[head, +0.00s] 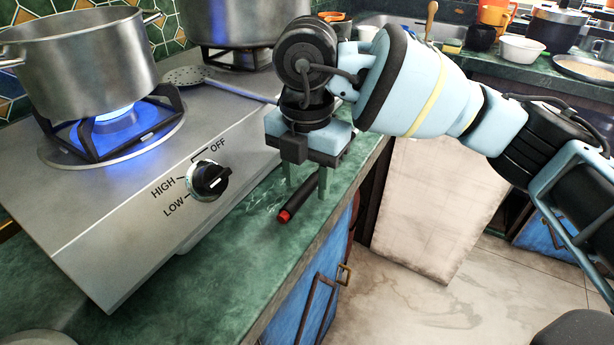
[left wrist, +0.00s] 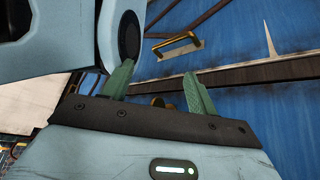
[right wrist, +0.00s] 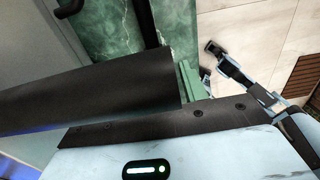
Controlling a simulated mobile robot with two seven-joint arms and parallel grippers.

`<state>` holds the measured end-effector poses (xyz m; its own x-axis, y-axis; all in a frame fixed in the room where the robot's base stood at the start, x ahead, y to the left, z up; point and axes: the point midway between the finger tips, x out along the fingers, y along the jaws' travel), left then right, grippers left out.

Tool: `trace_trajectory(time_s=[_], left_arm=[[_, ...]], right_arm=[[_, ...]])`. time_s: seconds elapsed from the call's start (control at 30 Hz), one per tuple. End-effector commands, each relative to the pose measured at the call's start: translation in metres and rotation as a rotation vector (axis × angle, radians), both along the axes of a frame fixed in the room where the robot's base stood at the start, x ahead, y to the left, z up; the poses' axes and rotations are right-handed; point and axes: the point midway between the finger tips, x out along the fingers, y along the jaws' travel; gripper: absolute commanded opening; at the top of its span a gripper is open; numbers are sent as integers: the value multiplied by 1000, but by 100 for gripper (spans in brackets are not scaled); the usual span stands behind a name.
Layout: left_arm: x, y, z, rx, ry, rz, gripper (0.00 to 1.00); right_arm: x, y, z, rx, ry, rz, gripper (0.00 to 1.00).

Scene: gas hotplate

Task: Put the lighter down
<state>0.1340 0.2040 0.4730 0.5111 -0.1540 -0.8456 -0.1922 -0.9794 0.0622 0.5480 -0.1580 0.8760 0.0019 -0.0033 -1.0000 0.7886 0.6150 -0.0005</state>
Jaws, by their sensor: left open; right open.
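The lighter (head: 298,202), a black stick with a red end, lies at a slant on the green counter strip in front of the hotplate, or just above it; I cannot tell if it touches. My right gripper (head: 306,184) points down over it, open, with the lighter's rear part between or just behind its green fingers. In the right wrist view a large dark cylinder crosses in front of the fingers and hides one; I cannot tell what it is. My left gripper (left wrist: 158,88) is open and empty, facing the blue cabinet front.
The hotplate (head: 130,225) has a black knob (head: 209,180) between HIGH and OFF. A blue flame burns under the steel pot (head: 85,65). A skimmer (head: 190,76) lies behind my right gripper. A blue cabinet with a brass handle (left wrist: 174,42) is below the counter edge.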

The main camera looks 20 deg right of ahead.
Motion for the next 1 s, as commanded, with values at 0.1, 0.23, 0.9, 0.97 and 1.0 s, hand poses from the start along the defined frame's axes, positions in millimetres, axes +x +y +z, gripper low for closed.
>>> trace_trajectory(time_s=[0.1, 0.23, 0.9, 0.97, 1.0], left_arm=[[1, 0, 3, 0, -2, 0, 58], [1, 0, 7, 0, -5, -1, 58], [-4, -3, 21, -6, -2, -1, 58], [-4, -4, 21, -6, -2, 0, 58], [-4, -4, 21, -6, -2, 0, 58]], right_arm=[[0, 1, 14, 1, -3, 0, 43], [0, 1, 39, 2, -5, 0, 43], [0, 1, 121, 0, 0, 0, 43], [0, 1, 121, 0, 0, 0, 43], [0, 1, 121, 1, 1, 0, 43]])
